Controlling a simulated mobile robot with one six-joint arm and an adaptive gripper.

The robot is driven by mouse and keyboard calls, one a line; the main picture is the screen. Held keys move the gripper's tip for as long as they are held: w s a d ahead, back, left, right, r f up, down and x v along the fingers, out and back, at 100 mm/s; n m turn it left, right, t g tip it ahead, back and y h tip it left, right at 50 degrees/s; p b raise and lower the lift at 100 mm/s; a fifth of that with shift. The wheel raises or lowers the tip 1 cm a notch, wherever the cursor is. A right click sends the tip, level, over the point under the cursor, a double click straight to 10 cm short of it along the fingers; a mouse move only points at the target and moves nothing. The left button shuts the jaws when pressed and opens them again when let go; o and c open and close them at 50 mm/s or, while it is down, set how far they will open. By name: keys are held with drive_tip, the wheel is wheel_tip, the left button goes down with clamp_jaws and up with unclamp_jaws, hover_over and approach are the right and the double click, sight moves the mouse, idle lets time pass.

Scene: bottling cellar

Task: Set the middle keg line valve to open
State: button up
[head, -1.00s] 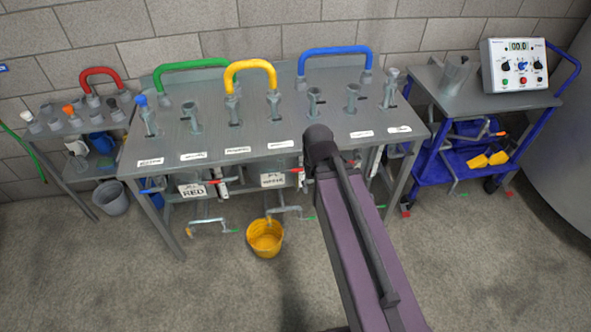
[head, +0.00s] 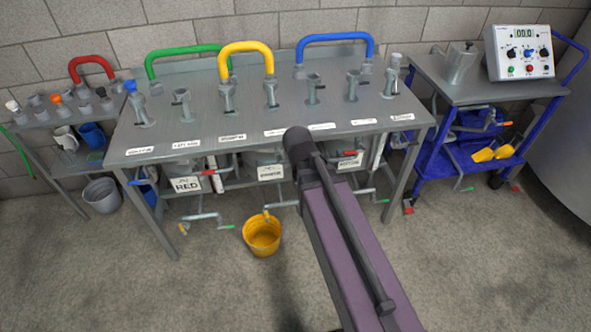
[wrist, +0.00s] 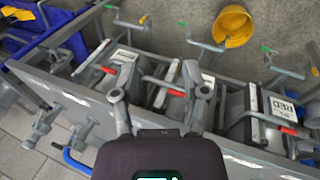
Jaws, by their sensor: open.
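Under the grey bench hang white valve bodies with red levers, beside signed kegs. The left sign reads RED (head: 186,185); a middle sign (head: 270,172) and a right sign (head: 349,160) are hard to read. The middle keg line valve is small and unclear in the head view. In the wrist view its red lever (wrist: 176,92) seems to lie between my fingertips, with other red levers to the left (wrist: 108,70) and right (wrist: 289,131). My gripper (wrist: 160,94) is open and empty, pointing at the bench front; contact cannot be told. The head view shows only my arm.
A yellow bucket (head: 262,236) stands on the floor below. Pipes with green handles stick out at the front. A blue cart (head: 440,160) with a control box (head: 524,52) stands right.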

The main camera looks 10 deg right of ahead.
drive_tip(key=w+a+f+n+t+h+b, duration=0.2)
drive_tip(key=w+f+n+t+h+b, duration=0.25)
drive_tip(key=w+f+b, duration=0.7)
drive_tip(key=w+a+f+n+t+h+b, duration=0.3)
drive_tip(key=a+b, duration=0.5)
drive_tip(key=b, duration=0.8)
drive_tip(key=shift+a+n+t+b, duration=0.4)
drive_tip(key=shift+n+t, duration=0.15)
drive_tip(key=shift+t, duration=0.7)
drive_tip(key=shift+w+d+f+h, duration=0.1)
drive_tip(key=shift+w+d+h, duration=0.05)
drive_tip(key=shift+h, duration=0.1)
drive_tip(key=shift+b+x, duration=0.85)
drive_tip(key=shift+x, duration=5.95)
clamp_jaws()
